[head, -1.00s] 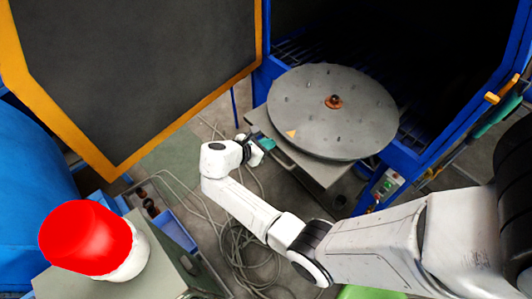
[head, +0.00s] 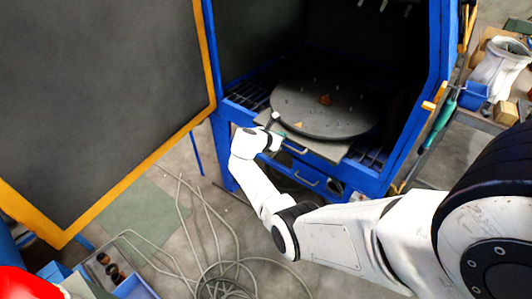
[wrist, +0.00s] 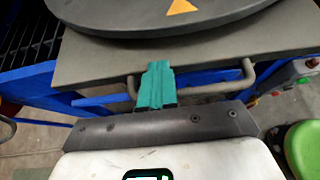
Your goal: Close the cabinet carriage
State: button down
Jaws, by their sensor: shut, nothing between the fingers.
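The carriage (wrist: 90,65) is a grey slab bearing a round grey turntable (head: 322,118) with an orange triangle mark. In the head view it sits mostly inside the blue cabinet (head: 222,150), its front edge near the opening. A bar handle (wrist: 205,89) is on the carriage front and also shows in the head view (head: 295,150). My gripper (wrist: 158,68) has teal fingers, shut and empty, across the handle bar with tips at the carriage's front edge. Whether they press on it is unclear. In the head view my gripper (head: 276,122) is at the carriage's front left, partly hidden.
The cabinet's large door (head: 100,90) with an orange frame stands open at left. Cables (head: 215,265) lie on the floor below my arm. A green round stool-like object (wrist: 302,150) shows at lower right in the wrist view. Shelves with clutter stand at right.

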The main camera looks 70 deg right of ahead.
aim_at(297, 120)
jog(key=s+d+b, duration=0.1)
jog(key=d, duration=0.2)
jog(key=s+d+b, duration=0.1)
jog(key=d, duration=0.2)
jog(key=s+d+b, duration=0.1)
jog(key=d, duration=0.2)
jog(key=shift+d+f+b, duration=0.25)
jog(key=shift+d+b, duration=0.1)
jog(key=shift+s+d+r, duration=0.1)
jog(key=shift+d, duration=0.4)
jog(key=shift+r, duration=0.1)
jog(key=shift+d+r, duration=0.1)
jog(key=shift+r, duration=0.15)
